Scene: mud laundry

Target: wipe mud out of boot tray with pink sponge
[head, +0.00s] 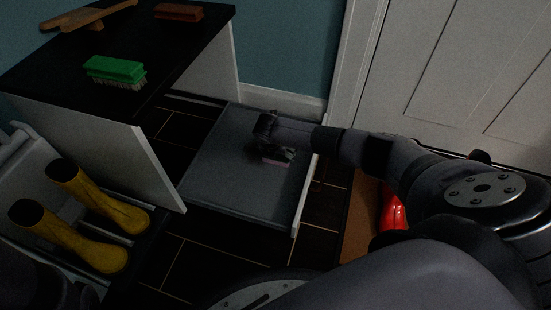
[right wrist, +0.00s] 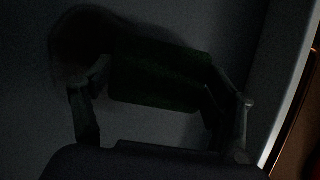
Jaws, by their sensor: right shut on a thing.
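The grey boot tray (head: 215,165) lies on the dark floor beside a bench. My right gripper (head: 275,148) reaches down over the tray's right part and is shut on the pink sponge (head: 275,162). In the right wrist view, the sponge (right wrist: 160,80) appears as a dark greenish block between the two fingers. Whether it touches the tray cannot be told. A dark brownish mud patch (right wrist: 80,40) shows on the tray, left of the sponge in that view. The arm may hide more of the tray in the head view.
A green brush (head: 115,68), a brown brush (head: 178,11) and a wooden piece (head: 85,17) lie on the black bench top (head: 50,70). Yellow boots (head: 85,225) stand at lower left. A red object (head: 391,209) is on a brown mat (head: 358,225) at right. A white door (head: 460,70) stands behind.

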